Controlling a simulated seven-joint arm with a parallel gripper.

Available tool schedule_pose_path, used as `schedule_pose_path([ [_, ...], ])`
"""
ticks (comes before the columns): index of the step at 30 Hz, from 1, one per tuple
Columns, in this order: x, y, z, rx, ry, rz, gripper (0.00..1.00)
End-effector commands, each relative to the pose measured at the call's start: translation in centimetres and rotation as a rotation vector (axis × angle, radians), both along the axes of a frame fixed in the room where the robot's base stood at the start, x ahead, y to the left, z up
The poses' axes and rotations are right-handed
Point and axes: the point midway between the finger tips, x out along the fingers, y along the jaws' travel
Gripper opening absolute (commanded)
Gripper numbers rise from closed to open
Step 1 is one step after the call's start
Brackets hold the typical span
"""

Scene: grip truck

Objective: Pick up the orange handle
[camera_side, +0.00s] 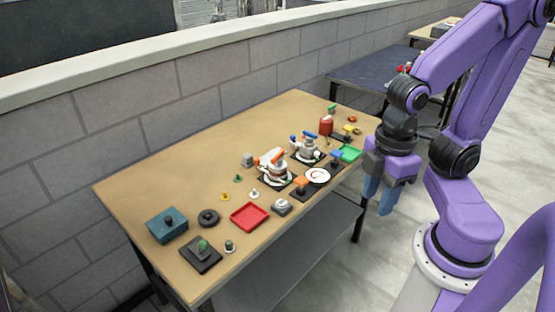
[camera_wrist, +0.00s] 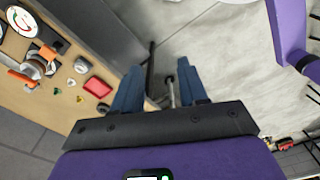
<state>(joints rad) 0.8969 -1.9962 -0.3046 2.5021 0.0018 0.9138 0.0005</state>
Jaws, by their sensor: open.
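An orange lever-like piece (camera_side: 278,155) sits on top of a white device (camera_side: 268,170) near the middle of the table. A second orange piece (camera_side: 301,182) stands on a small dark base closer to the front edge. I cannot tell which one is the orange handle. In the wrist view two orange parts show at the left, one upper (camera_wrist: 47,50) and one lower (camera_wrist: 21,78). My gripper (camera_side: 380,200) is open and empty, pointing down beyond the table's right front edge, well apart from both.
A block wall (camera_side: 150,100) runs behind. The table's left back is clear.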

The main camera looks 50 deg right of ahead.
Motion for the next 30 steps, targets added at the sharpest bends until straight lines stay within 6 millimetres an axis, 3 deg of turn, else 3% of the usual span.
schedule_pose_path([
  [4,0.0,0.0,0.0,0.0,0.0,0.0,0.43],
  [5,0.0,0.0,0.0,0.0,0.0,0.0,0.46],
  [6,0.0,0.0,0.0,0.0,0.0,0.0,0.59],
  [7,0.0,0.0,0.0,0.0,0.0,0.0,0.63],
  [17,0.4,0.2,0.1,-0.003,-0.003,0.006,0.63],
  [20,1.9,0.7,0.3,-0.014,-0.014,0.03,0.63],
  [23,4.6,1.5,0.5,-0.037,-0.035,0.08,0.63],
  [30,13.0,2.6,1.0,-0.117,-0.075,0.229,0.63],
])
